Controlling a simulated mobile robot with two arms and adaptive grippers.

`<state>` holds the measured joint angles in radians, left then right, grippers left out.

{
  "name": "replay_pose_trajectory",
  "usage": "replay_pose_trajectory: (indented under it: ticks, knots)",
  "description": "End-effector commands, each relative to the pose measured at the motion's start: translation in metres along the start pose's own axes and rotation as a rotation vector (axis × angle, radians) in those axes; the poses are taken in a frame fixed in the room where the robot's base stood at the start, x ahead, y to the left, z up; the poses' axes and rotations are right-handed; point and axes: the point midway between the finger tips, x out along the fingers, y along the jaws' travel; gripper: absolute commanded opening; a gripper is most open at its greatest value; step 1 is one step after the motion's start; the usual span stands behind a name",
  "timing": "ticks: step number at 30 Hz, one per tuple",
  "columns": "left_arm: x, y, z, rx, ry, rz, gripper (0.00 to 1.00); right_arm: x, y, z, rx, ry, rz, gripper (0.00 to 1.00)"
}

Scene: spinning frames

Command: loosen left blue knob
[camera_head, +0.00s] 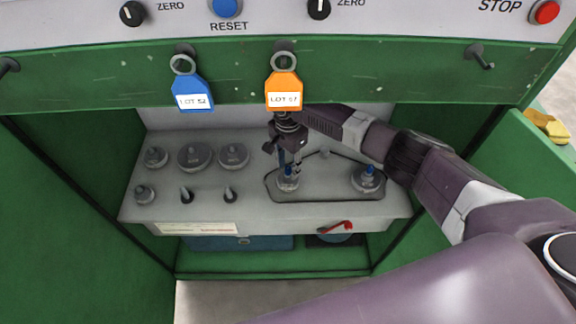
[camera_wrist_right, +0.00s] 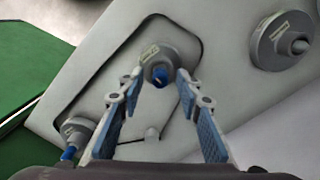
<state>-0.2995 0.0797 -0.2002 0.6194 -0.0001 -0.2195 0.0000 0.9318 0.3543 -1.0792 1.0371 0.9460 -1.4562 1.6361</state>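The left blue knob (camera_head: 287,182) is a grey round base with a blue top, on the right half of the grey panel. My right gripper (camera_head: 289,169) is over it, pointing down. In the right wrist view the knob (camera_wrist_right: 159,70) lies between the tips of the two spread fingers (camera_wrist_right: 159,84). The gripper looks open; I cannot tell whether a fingertip touches the knob. The right blue knob (camera_head: 368,178) stands apart to the right and also shows in the wrist view (camera_wrist_right: 75,135). My left gripper is not in view.
Several grey knobs (camera_head: 196,157) stand on the panel's left half. Orange (camera_head: 283,91) and blue (camera_head: 192,94) lot tags hang from the green beam in front. Green side walls (camera_head: 70,185) enclose the panel. A red-handled part (camera_head: 335,228) sits below.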

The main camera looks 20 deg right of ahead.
Motion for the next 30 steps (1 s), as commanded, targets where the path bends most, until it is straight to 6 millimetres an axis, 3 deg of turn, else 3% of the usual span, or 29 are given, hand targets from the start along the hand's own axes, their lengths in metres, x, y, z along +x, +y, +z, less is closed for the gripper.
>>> replay_pose_trajectory:
  ticks: [10,19,30]
  knots:
    - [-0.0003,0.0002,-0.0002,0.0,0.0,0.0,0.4,0.0068,0.0001,0.0,-0.002,0.001,0.0,0.32]
    - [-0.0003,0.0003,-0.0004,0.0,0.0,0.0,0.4,0.0065,0.0001,0.0001,-0.002,0.001,0.0,0.01]
    - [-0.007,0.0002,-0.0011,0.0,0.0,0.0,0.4,0.0044,0.0,0.0006,-0.033,-0.002,0.0,0.0]
